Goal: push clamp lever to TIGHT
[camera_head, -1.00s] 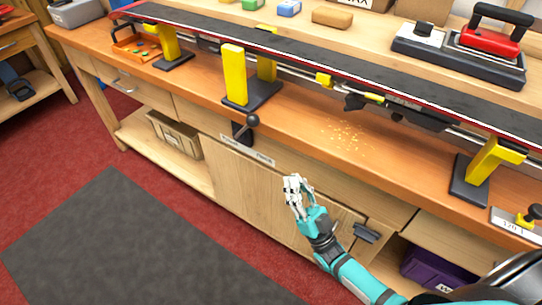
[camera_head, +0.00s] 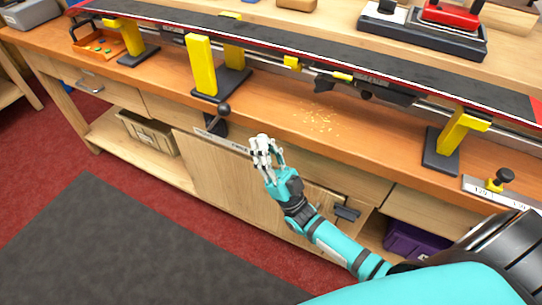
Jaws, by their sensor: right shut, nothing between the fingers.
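The clamp lever (camera_head: 224,109) is a dark lever with a round black knob on the front edge of the bench, beside a yellow vise post (camera_head: 201,64). A pale label plate (camera_head: 218,140) sits just below it on the front face; its lettering is partly covered and too small to read. My right gripper (camera_head: 263,145) is shut and empty, in front of the bench face, below and to the right of the knob and apart from it. My left gripper is not in view.
A ski or snowboard (camera_head: 300,47) lies along the yellow posts above the bench (camera_head: 290,115). Shavings (camera_head: 318,119) lie on the bench top. A cabinet door handle (camera_head: 347,213) sticks out near my right forearm. A grey mat (camera_head: 110,245) covers the floor.

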